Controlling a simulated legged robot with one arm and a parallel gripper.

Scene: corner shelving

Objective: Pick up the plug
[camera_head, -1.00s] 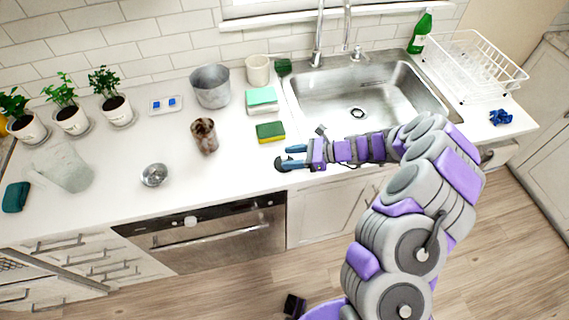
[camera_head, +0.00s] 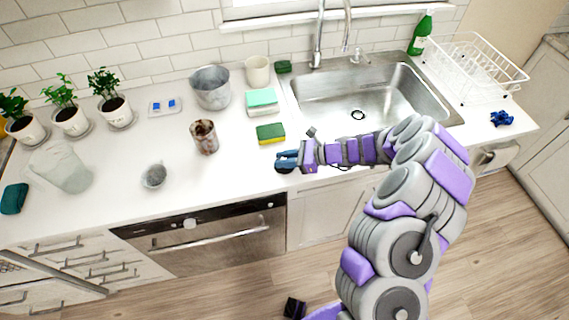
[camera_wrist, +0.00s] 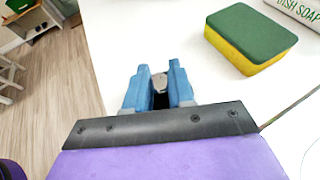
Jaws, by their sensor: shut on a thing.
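My gripper (camera_head: 281,159) is at the front edge of the counter, left of the sink, with its blue fingers closed together. In the wrist view the two fingers (camera_wrist: 160,76) are shut on a small grey piece with a dark part below, which appears to be the plug (camera_wrist: 160,83). Most of it is hidden between the fingers. In the head view a dark shape shows just under the fingertips; I cannot tell whether it is plug, finger or shadow. I cannot tell whether the plug touches the counter.
A green and yellow sponge (camera_head: 271,133) lies just behind my gripper. The steel sink (camera_head: 345,95) is to the right. A rusty can (camera_head: 204,137) and a small metal cup (camera_head: 154,175) stand to the left. The counter between the can and my gripper is clear.

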